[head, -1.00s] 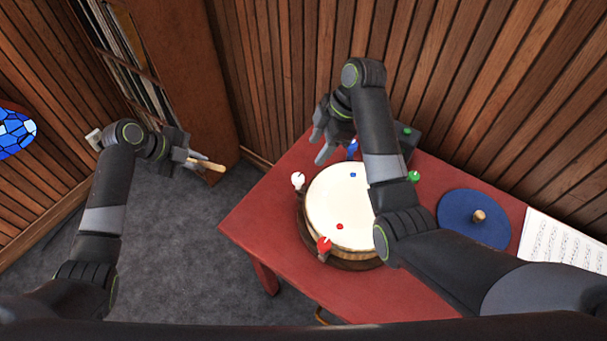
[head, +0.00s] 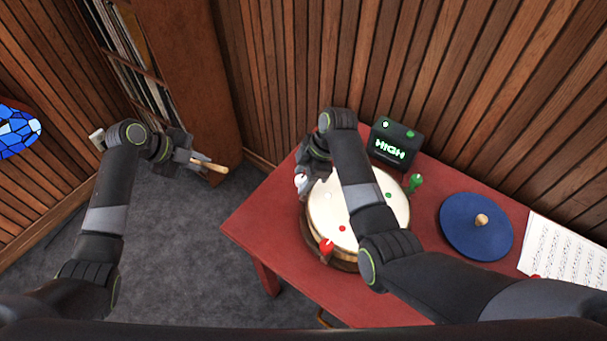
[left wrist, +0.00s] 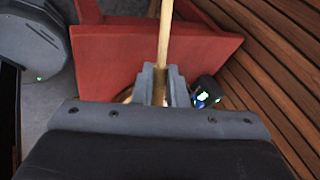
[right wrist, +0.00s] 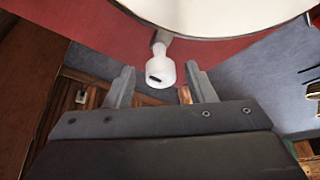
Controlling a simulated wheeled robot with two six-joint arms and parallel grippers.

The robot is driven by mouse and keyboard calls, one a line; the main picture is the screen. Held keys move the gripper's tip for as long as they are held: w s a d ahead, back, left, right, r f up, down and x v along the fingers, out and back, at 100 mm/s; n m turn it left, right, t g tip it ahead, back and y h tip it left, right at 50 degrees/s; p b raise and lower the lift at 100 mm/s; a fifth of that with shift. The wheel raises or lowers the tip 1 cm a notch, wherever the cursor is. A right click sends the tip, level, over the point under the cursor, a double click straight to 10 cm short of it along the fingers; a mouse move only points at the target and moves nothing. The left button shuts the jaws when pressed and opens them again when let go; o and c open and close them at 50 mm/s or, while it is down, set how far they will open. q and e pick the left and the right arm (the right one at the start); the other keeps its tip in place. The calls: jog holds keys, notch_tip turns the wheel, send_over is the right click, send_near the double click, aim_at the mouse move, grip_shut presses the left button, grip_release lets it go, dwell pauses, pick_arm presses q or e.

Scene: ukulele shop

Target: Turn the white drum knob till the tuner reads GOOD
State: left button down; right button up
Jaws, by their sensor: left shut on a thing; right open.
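The white knob (head: 301,181) sticks out from the left rim of the drum (head: 325,222). In the right wrist view the white knob (right wrist: 160,70) sits between the spread fingers of my right gripper (right wrist: 160,84), which is open with gaps on both sides. In the head view my right gripper (head: 305,178) is at that knob, partly hiding it. The black tuner (head: 393,143) behind the drum reads HIGH in green, with a white lit dot at its top left. My left gripper (head: 190,159) is shut on a wooden drumstick (head: 212,167), away from the table.
A red knob (head: 327,246) and a green knob (head: 415,181) also stand at the drum's rim. A blue disc with a wooden peg (head: 470,232) and sheet music (head: 565,248) lie on the red table's right side. My right forearm covers part of the drum.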

jog(key=shift+c, duration=0.3)
jog(key=c, duration=0.9)
jog(key=shift+n+g, duration=0.6)
jog(key=shift+n, duration=0.8)
pick_arm(q)
jog(key=shift+f+b, duration=0.2)
jog(key=shift+b, duration=0.1)
pick_arm(e)
jog(key=shift+w+a+n+g+h, duration=0.15)
jog(key=shift+n+g+h, duration=0.3)
jog(key=shift+n, duration=0.95)
jog(key=o, duration=1)
jog(key=shift+c, duration=0.2)
